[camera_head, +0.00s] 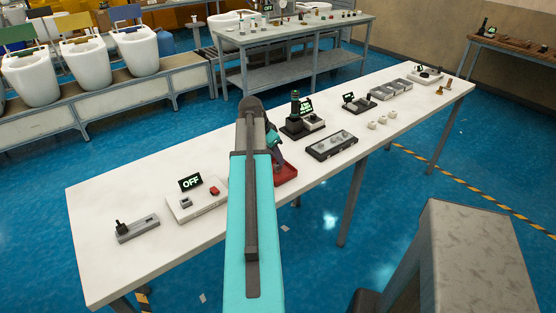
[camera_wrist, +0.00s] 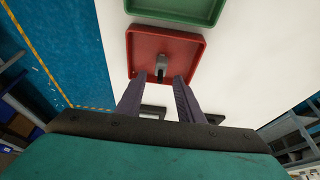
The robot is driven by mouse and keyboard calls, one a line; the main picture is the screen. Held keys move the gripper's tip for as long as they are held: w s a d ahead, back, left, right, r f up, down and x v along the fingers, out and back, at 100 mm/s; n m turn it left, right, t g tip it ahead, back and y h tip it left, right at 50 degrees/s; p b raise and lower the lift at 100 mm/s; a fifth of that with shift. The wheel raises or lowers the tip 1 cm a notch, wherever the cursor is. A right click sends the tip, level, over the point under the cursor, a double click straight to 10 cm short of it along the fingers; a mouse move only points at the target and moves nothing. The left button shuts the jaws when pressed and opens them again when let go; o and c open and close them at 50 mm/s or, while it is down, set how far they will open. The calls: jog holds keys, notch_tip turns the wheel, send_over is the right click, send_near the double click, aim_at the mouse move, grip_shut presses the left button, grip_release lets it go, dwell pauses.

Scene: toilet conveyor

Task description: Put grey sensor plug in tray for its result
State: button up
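A small grey plug (camera_wrist: 163,62) with a dark lower end lies in the red tray (camera_wrist: 188,44) in the wrist view. My gripper (camera_wrist: 161,77) is open. Its two dark fingers reach over the near part of the red tray, one on each side of the plug's near end, with a visible gap to each side. I cannot tell how high the fingertips are above the tray floor. In the head view the red tray (camera_head: 286,175) shows at the table's near edge, partly hidden behind my arm, and the plug is hidden there.
A green tray (camera_wrist: 178,8) lies just beyond the red one. On the white table (camera_head: 110,255) a box with an OFF display (camera_head: 195,198) and a grey joystick unit (camera_head: 137,228) stand left. A black device (camera_head: 295,122) and a dark slotted holder (camera_head: 331,146) stand right.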

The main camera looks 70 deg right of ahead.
jog(key=b+v, duration=0.1)
jog(key=v, duration=0.8)
jog(key=shift+b, duration=0.3)
jog(key=shift+f, duration=0.1)
dwell(0.5)
